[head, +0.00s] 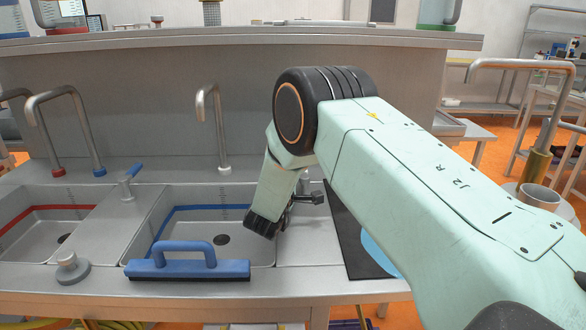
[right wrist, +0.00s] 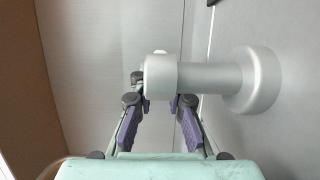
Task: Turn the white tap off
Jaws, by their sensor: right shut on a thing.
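The white-based tap spout (head: 222,130) rises behind the blue-lined sink in the head view. A small grey valve (head: 304,184) stands on the counter to its right, partly hidden by my right arm. In the right wrist view the valve (right wrist: 210,78) lies across the picture, its round base to the right and its head to the left. My right gripper (right wrist: 160,101) is shut on the valve's handle, at the head end; the handle itself is mostly hidden between the fingers. My right gripper (head: 287,208) also shows beside the valve in the head view. My left gripper is not in view.
A blue-handled squeegee (head: 187,261) lies along the front rim of the blue-lined sink (head: 170,228). Another valve with a blue lever (head: 128,180) stands left of that sink. Red-based and blue-based taps are further left. A dark mat (head: 350,235) lies right of the sink.

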